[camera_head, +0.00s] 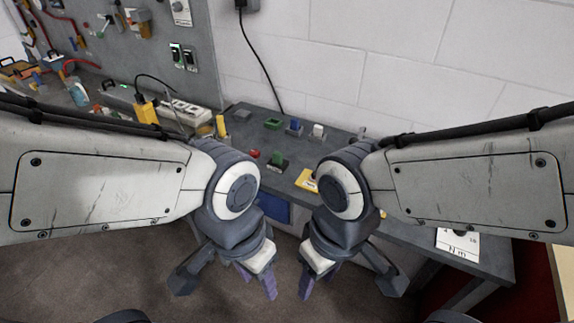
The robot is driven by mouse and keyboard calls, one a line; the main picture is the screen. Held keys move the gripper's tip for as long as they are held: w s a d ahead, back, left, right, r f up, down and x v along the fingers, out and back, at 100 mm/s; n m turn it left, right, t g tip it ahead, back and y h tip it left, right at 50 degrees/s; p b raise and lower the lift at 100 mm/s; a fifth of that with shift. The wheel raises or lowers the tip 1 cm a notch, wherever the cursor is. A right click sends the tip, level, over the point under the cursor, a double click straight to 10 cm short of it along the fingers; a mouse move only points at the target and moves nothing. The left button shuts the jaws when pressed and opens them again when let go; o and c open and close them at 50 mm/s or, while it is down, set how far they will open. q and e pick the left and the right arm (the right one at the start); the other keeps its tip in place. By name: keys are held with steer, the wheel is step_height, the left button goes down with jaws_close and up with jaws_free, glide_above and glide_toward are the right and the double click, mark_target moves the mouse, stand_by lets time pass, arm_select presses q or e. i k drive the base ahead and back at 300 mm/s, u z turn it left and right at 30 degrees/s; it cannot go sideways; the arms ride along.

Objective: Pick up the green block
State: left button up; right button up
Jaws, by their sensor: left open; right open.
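Two green things are on the dark workbench (303,143): a low green block (273,124) towards the back, and a small upright green piece (277,158) on a dark base nearer to me. I cannot tell which one the task names. My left gripper (257,280) and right gripper (318,278) hang side by side in front of the bench, below its top, with fingers pointing down. Both are open, with nothing seen between their fingers. Both are apart from the green things, which lie further back between my two wrists.
A blue piece (294,127), a white piece (318,131), a red piece (254,154) and a yellow piece (220,126) stand near the green ones. A yellow card (307,181) lies nearby. A power strip (186,113) is at the left. A white wall (400,65) closes off the back.

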mark_target(277, 156)
steer(key=z, duration=0.3)
steer(key=i, duration=1.05)
steer(key=u, duration=0.55)
